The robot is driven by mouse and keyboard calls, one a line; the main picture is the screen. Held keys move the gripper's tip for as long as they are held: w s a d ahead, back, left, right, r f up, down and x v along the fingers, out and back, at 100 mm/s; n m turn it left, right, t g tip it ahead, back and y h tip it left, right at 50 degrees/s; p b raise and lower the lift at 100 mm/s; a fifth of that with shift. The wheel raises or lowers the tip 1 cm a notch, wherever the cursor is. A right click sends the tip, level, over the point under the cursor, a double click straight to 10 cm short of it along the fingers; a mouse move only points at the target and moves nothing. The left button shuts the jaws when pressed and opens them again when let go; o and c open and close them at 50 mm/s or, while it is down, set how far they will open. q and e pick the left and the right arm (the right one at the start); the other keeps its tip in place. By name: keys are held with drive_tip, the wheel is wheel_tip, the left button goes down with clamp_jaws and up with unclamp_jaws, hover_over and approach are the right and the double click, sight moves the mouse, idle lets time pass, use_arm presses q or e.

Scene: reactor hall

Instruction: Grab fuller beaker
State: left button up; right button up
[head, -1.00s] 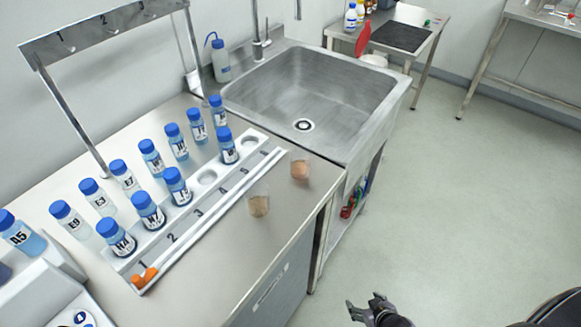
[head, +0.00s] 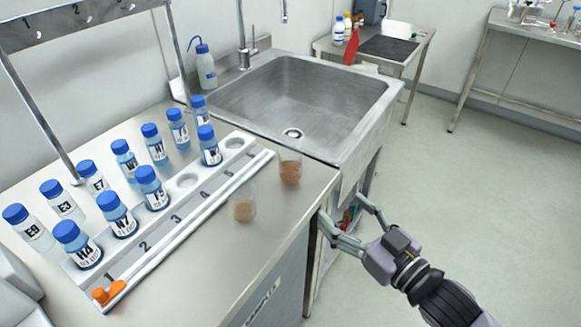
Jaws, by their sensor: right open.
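Two small glass beakers stand upright on the steel bench near its right edge. The farther beaker (head: 290,170) holds reddish-brown liquid that fills much of it. The nearer beaker (head: 242,207) holds a paler tan content; its rim is faint, so its level is harder to judge. My right gripper (head: 345,212) is open and empty, its fingers pointing toward the bench edge, to the right of both beakers and apart from them. My left gripper is not in view.
A white numbered rack (head: 165,215) with several blue-capped bottles stands left of the beakers. An orange object (head: 108,293) lies at its near end. A steel sink (head: 295,95) lies behind the beakers. Open floor (head: 480,210) is to the right.

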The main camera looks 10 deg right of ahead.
drive_tip(key=p, duration=0.1)
approach(297, 172)
drive_tip(key=x, duration=0.5)
drive_tip(key=shift+w+d, duration=0.2)
drive_tip(key=shift+d, duration=0.1)
drive_tip(key=shift+a+p+x, duration=0.15)
drive_tip(key=shift+p+x, duration=0.1)
drive_tip(key=shift+x, duration=1.1)
drive_tip(key=shift+a+p+x, duration=0.15)
drive_tip(key=shift+p+x, duration=0.1)
drive_tip(key=shift+x, duration=1.1)
drive_tip(key=shift+s+f, duration=0.15)
drive_tip(key=shift+s, duration=0.05)
drive_tip(key=c, duration=1.3)
